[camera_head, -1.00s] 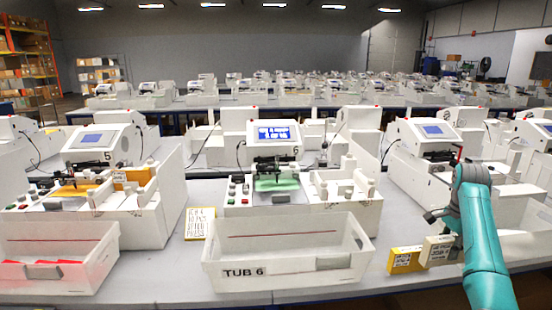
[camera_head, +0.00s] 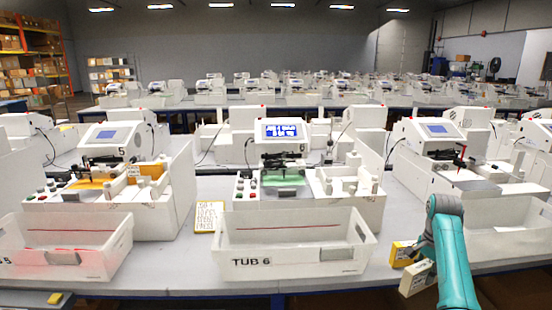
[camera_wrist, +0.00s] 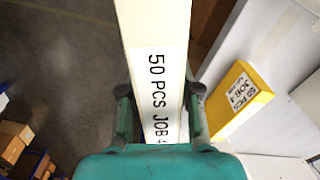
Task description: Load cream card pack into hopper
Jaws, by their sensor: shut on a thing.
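A cream card pack (camera_head: 417,278) is held in front of the table's right front part, just beside and below a yellow pack. My gripper (camera_wrist: 160,92) is shut on it. In the wrist view the cream pack (camera_wrist: 155,32) stands between the two fingers, its label reading "50 PCS JOB 4". In the head view my teal arm hides most of the gripper. Machine 6 (camera_head: 284,132) stands behind tub 6 with a lit blue screen and a green sheet (camera_head: 284,178). I cannot tell which part is the hopper.
The white tub 6 (camera_head: 295,263) stands in front of machine 6. The yellow pack (camera_head: 402,254) lies on the table at its right; it also shows in the wrist view (camera_wrist: 243,100). A yellow-edged note card (camera_head: 209,217) is left of the tub. Machines 5 and 7 flank machine 6.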

